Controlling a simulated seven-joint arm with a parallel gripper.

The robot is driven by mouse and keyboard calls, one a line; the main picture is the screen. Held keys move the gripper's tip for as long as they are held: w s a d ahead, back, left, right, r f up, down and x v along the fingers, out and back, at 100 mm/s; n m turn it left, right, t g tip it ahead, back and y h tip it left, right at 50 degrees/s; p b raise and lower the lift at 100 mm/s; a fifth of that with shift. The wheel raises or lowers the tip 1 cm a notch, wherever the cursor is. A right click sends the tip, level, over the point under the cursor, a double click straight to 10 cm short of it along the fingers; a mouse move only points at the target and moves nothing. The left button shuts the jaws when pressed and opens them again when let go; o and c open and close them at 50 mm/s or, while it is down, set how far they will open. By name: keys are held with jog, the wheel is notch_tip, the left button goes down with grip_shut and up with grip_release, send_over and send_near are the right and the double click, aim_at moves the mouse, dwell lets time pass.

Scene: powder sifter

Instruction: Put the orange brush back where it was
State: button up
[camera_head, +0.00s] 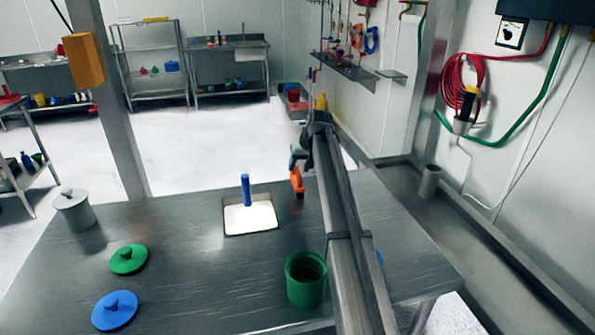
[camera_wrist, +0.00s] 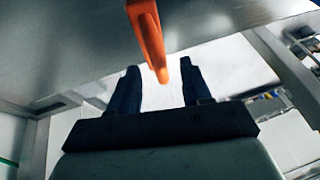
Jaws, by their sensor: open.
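The orange brush (camera_head: 297,181) is at the far right part of the metal table, close to the dark arm. In the wrist view, its orange handle (camera_wrist: 147,32) comes down from the top edge and tapers to a tip between my finger ends. My gripper (camera_wrist: 160,68) is open, with one dark finger on each side of that tip. I see gaps between the handle and both fingers. In the head view my gripper (camera_head: 297,157) is small and partly hidden by the arm, just above the brush. The brush's lower end is cut off in the wrist view.
On the table (camera_head: 190,275) are a white tray (camera_head: 235,222) with an upright blue handle, a green container (camera_head: 305,284), a green lid (camera_head: 128,260), a blue lid (camera_head: 114,311) and a lidded white pot (camera_head: 74,212). A grey cup (camera_head: 429,182) stands at the right.

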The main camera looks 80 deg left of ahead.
jog(key=v, duration=0.8)
jog(key=shift+r, duration=0.3)
